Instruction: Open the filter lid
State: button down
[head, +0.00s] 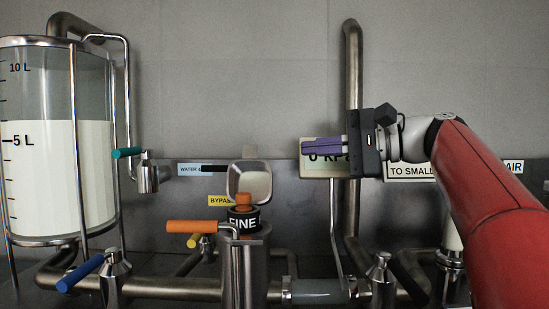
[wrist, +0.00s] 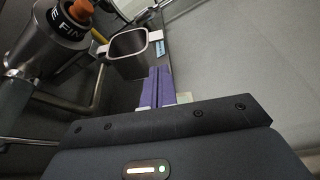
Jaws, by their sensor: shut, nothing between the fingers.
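The filter housing (head: 246,266) is a steel cylinder at the middle of the head view; it also shows in the wrist view (wrist: 37,50). A black cartridge marked FINE (head: 243,222) with an orange knob (head: 243,200) sticks up from its top. A square, hollow steel piece, seemingly the filter lid (head: 249,181), stands raised behind the knob, its hollow side facing my head camera. It shows as an open box in the wrist view (wrist: 129,62). My gripper (head: 303,147), with purple fingers, is shut and empty, right of and above the lid, apart from it.
A tank of white liquid (head: 60,170) stands at left. Handles in orange (head: 195,227), yellow (head: 193,240), blue (head: 80,273) and teal (head: 127,153) surround the pipes. A vertical pipe (head: 353,60) and a kPa sign (head: 322,171) are near my gripper. The upper wall is bare.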

jog(key=x, duration=1)
jog(key=s+n+b, duration=0.2)
jog(key=s+b, duration=0.1)
jog(key=b, duration=0.1)
jog(key=shift+r+n+t+y+b, duration=0.1)
jog(key=shift+n+t+y+b, duration=0.2)
jog(key=shift+y, duration=0.1)
jog(key=shift+s+r+n+b, duration=0.3)
jog(key=shift+s+n+b, duration=0.2)
jog(key=shift+s, duration=0.1)
jog(key=shift+r, duration=0.15)
